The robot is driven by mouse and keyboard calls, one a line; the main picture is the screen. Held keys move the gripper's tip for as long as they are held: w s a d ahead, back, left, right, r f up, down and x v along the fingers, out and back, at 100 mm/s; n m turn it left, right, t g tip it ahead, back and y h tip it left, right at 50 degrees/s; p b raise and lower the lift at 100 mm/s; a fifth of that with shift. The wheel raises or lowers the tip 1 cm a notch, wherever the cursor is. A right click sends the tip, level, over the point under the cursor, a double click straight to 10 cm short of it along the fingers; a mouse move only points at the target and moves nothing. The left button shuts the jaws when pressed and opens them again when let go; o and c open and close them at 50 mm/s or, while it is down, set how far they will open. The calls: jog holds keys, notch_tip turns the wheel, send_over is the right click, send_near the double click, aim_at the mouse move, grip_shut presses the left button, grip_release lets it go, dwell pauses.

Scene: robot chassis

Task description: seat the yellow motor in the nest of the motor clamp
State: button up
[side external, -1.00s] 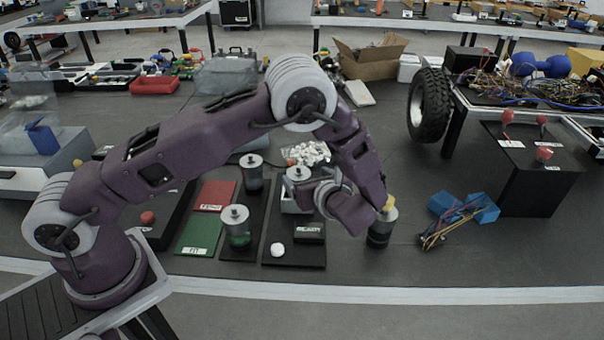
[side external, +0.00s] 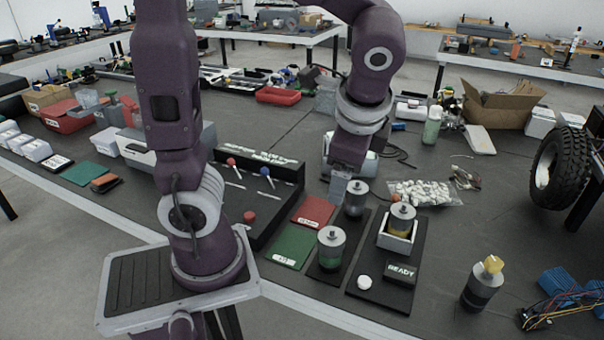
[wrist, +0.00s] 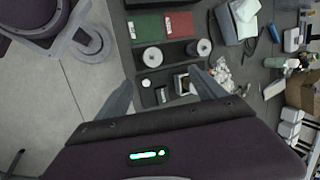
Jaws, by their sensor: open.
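The motor clamp is a black plate (side external: 365,283) with a white-walled nest (side external: 397,243), a READY block (side external: 401,271) and a white knob (side external: 364,283). A grey-topped motor with a yellowish band (side external: 402,219) stands upright in the nest; I cannot tell how deep it sits. My gripper (side external: 340,192) is raised behind and left of the clamp, beside a dark motor (side external: 356,200). In the wrist view its fingers (wrist: 163,80) are open and empty, with the nest (wrist: 182,84) below.
A green-banded motor (side external: 331,251) stands left of the clamp. Red (side external: 313,212) and green (side external: 293,246) mats lie further left, before a black stand (side external: 250,200). A bag of white pieces (side external: 425,192) lies behind; blue blocks with wires (side external: 560,283) lie right.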

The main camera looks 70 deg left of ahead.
jog(key=s+d+r+n+t+h, duration=0.2)
jog(key=s+n, duration=0.2)
jog(key=s, duration=0.1)
jog(key=s+d+r+n+t+h, duration=0.1)
jog(key=s+d+n+t+h, duration=0.1)
jog(key=s+n, duration=0.2)
jog(key=shift+s+r+h, duration=0.3)
jog(key=shift+s+r, duration=0.05)
dwell(0.4)
